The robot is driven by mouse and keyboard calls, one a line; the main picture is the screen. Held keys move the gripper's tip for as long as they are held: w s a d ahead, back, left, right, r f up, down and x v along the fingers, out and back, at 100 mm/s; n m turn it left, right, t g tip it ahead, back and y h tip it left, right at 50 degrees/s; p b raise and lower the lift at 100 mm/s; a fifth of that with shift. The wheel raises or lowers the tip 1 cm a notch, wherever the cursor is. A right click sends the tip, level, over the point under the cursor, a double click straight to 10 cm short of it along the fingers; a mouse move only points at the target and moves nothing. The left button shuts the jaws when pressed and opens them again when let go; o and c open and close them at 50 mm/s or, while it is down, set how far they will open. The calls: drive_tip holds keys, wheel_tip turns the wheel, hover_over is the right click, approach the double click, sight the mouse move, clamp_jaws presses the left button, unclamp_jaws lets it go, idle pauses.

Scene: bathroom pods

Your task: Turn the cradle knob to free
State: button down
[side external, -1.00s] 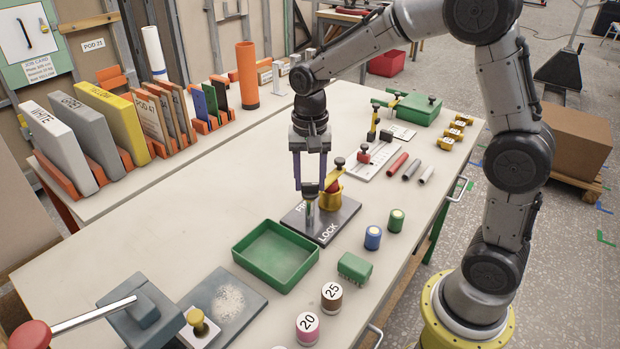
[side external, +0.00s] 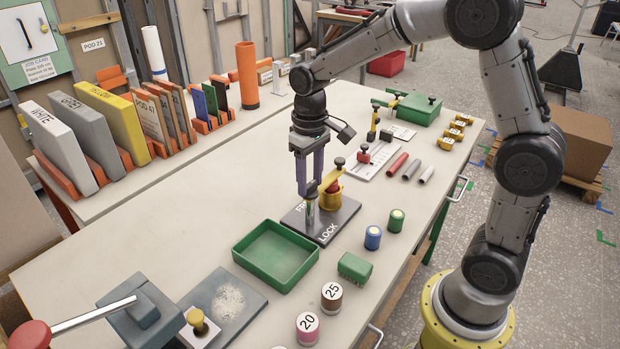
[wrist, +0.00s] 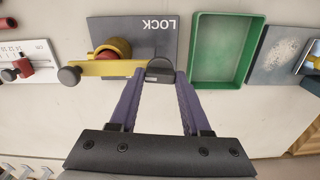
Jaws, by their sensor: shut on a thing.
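The cradle (side external: 334,222) is a grey plate on the bench marked FREE and LOCK. A yellow ring with a red core (side external: 331,194) stands on it. A yellow arm with a dark knob at one end (side external: 340,162) runs across the ring; in the wrist view the yellow arm (wrist: 112,68) reaches left to that knob. My gripper (side external: 311,190) is shut on the black-topped cradle knob (wrist: 160,70) at the FREE side of the plate. The fingers hide part of the FREE lettering. The LOCK lettering (wrist: 160,23) is clear in the wrist view.
A green tray (side external: 246,262) stands close beside the plate. Blue and green cylinders (side external: 373,238) and a green ribbed block (side external: 355,268) are at the bench's near side. A slide gauge (side external: 366,162) lies behind. The bench to the left is clear.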

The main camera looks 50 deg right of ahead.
sight(310, 184)
drive_tip(key=shift+n, duration=0.6)
drive_tip(key=shift+c, duration=1.8)
unclamp_jaws()
wheel_tip(310, 184, up, 14)
